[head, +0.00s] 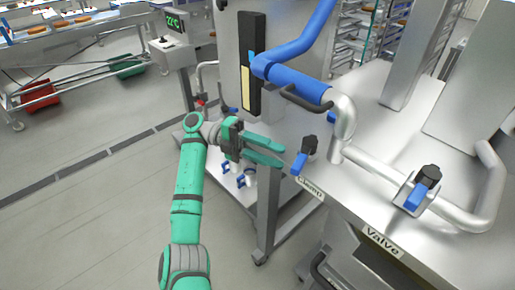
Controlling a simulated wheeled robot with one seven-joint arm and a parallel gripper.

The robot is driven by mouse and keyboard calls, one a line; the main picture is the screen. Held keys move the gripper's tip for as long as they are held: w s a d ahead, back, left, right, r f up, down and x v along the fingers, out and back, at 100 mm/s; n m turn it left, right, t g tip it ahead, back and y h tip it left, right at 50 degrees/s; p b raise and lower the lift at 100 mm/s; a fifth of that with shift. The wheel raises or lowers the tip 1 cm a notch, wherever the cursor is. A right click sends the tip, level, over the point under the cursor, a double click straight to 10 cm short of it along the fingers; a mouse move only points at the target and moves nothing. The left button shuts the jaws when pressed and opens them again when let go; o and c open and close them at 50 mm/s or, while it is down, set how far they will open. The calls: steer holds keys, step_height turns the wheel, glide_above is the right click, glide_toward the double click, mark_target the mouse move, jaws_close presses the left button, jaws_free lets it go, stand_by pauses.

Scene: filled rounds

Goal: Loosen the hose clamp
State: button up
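A black knob with a blue lever (305,152) stands at the table's near edge, just above a label reading "Clamp" (309,188). A blue hose (300,85) comes down from the top and joins a bent steel pipe (343,118).
A second black knob with a blue lever (420,188) stands on the right, above a label reading "Valve" (383,242). A steel pipe (400,178) runs across the steel table. A steel cabinet stands behind my gripper. The floor (90,190) at left is clear.

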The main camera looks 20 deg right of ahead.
steer(key=shift+v, duration=2.7)
